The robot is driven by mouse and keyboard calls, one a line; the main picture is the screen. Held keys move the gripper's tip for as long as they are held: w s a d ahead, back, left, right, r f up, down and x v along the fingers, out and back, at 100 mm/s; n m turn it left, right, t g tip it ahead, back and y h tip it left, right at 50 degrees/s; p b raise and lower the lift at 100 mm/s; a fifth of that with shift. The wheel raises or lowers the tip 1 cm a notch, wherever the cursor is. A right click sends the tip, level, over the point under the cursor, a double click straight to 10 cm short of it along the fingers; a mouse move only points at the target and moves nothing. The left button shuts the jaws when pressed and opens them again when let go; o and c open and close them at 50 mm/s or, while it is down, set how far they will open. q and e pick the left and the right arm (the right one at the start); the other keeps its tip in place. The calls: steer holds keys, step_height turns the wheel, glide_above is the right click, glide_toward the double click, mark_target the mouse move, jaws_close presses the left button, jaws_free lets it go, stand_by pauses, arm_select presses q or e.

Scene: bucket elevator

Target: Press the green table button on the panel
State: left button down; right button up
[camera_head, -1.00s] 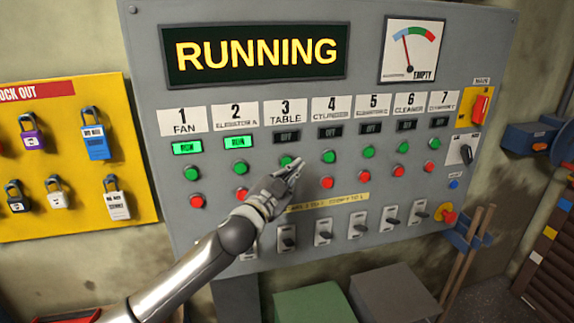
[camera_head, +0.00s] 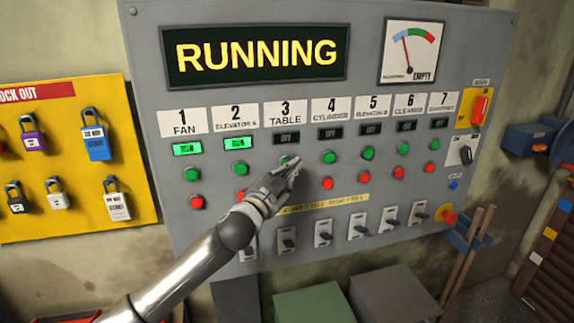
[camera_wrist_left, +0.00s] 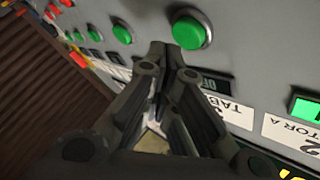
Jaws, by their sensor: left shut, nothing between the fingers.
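The grey control panel (camera_head: 350,85) has numbered columns of buttons. The green table button (camera_head: 285,160) sits under the label 3 TABLE (camera_head: 286,113), mostly hidden behind my left gripper in the head view. The display under that label (camera_head: 286,138) reads OFF. My left gripper (camera_head: 295,165) is shut and empty, its tips at or just in front of this button. In the left wrist view the closed fingertips (camera_wrist_left: 172,48) point at the panel, just beside a large green button (camera_wrist_left: 191,29) near the TABLE label. I cannot tell whether they touch it. My right gripper is not in view.
Red buttons (camera_head: 327,183) and a row of switches (camera_head: 323,233) lie below the green ones. FAN and ELEVATOR A displays (camera_head: 187,148) are lit green. A yellow lockout board (camera_head: 75,180) hangs at left, and a red mushroom button (camera_head: 446,215) is at lower right.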

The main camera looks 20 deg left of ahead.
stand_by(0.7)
arm_select(q)
steer(key=shift+w+a, duration=0.2)
steer(key=shift+w, duration=0.15)
steer(key=shift+w+a, duration=0.35)
steer(key=shift+w, duration=0.05)
stand_by(0.8)
steer(key=shift+d, duration=0.1)
steer(key=shift+s+d, duration=0.4)
steer(key=shift+s, duration=0.35)
steer(key=shift+d+p, duration=0.1)
steer(key=shift+p, duration=0.2)
steer(key=s+d, duration=0.1)
steer(key=s, duration=0.1)
steer(key=s+d, duration=0.1)
steer(key=s, duration=0.1)
steer(key=shift+d+p, duration=0.3)
steer(key=shift+d, duration=0.05)
